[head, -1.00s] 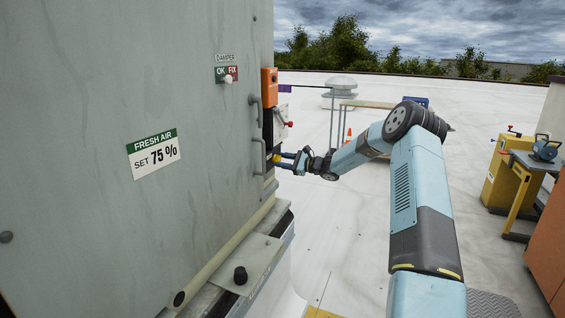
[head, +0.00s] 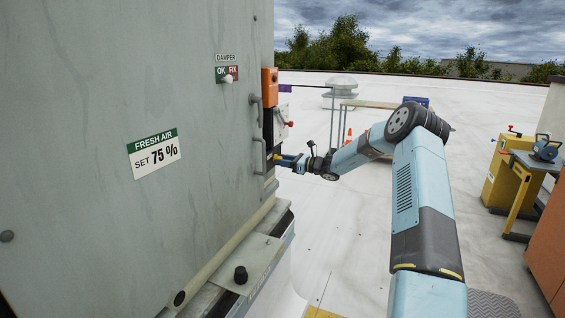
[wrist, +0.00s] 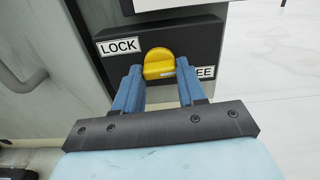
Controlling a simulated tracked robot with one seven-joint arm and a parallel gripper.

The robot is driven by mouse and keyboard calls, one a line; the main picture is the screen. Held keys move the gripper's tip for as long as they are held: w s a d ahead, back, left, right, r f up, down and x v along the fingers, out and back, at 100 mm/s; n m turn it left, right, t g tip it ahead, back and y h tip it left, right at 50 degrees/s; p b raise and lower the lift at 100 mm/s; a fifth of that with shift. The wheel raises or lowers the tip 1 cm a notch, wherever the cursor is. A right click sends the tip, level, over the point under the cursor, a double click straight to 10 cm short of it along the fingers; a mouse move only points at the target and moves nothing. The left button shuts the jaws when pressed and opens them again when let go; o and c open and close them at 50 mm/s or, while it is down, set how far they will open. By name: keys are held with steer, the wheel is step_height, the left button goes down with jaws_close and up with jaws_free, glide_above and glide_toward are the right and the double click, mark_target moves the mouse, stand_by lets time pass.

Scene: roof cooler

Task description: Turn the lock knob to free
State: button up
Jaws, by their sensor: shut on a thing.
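The yellow lock knob (wrist: 158,55) sits on a dark panel (wrist: 206,38) in the wrist view. A white LOCK label (wrist: 120,46) is to its left. A second label (wrist: 205,72) on its right shows only "EE"; the rest is hidden behind the knob and a finger. My gripper (wrist: 160,70) has its two blue fingers on either side of the knob's raised grip and is shut on it. In the head view my gripper (head: 282,161) reaches to the edge of the grey cabinet (head: 85,90), and the knob is barely visible there.
A grey handle (head: 259,156) stands out from the cabinet close left of my gripper. An orange box (head: 269,90) and a red-tipped part (head: 290,124) are above it.

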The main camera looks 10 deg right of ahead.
steer(key=shift+d, duration=0.2)
steer(key=o, duration=0.8)
steer(key=shift+w, duration=0.1)
steer(key=shift+o, duration=1.3)
steer(key=shift+a, duration=0.1)
steer(key=v, duration=1.4)
steer(key=shift+a, duration=0.15)
